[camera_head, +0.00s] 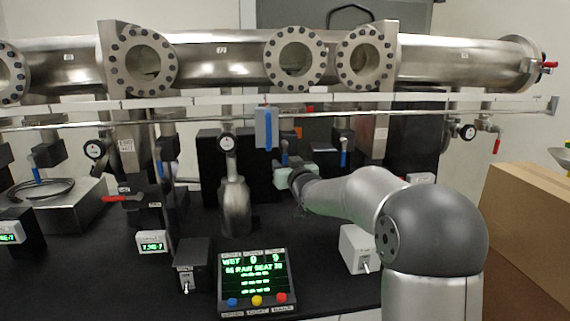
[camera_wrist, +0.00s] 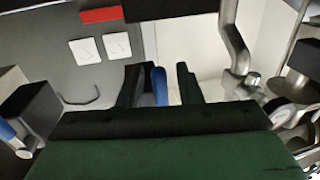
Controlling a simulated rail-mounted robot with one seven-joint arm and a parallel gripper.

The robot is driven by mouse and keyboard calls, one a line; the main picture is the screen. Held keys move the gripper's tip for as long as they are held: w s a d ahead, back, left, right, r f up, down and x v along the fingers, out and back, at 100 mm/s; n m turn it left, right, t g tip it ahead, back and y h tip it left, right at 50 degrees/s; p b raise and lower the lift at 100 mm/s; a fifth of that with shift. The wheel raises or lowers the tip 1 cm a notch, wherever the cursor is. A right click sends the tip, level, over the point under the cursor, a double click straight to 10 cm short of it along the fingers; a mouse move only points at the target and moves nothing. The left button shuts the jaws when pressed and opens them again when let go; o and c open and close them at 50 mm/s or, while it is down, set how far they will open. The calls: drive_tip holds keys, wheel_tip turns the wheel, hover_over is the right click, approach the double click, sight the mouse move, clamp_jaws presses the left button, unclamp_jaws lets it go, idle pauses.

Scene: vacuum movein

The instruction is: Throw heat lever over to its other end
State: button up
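Several blue-handled levers show, and I cannot read which is labelled heat. A blue lever (camera_head: 268,128) hangs upright on a grey box under the rail. My gripper (camera_head: 285,165) is just below and to the right of it. In the wrist view, my gripper (camera_wrist: 160,82) is open, with a dark finger on each side. A blue lever handle (camera_wrist: 160,86) shows between the fingers, nearer the left one, with a pale gap on its right. I cannot tell whether it touches a finger. Its lower part is hidden behind the gripper body.
A large steel pipe (camera_head: 220,62) and a thin rail (camera_head: 190,118) run above. A control panel (camera_head: 256,283) stands in front, a white switch box (camera_head: 356,249) to its right. A steel cylinder (camera_head: 235,208) stands left of my gripper. A cardboard box (camera_head: 525,215) is far right.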

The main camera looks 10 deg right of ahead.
clamp_jaws()
drive_tip(key=d+n, duration=0.1)
drive_tip(key=n, duration=0.2)
drive_tip(key=shift+d+r+g+b, duration=0.1)
drive_tip(key=shift+d+g+b, duration=0.2)
drive_tip(key=shift+d+b, duration=0.05)
unclamp_jaws()
drive_tip(key=shift+s, duration=0.1)
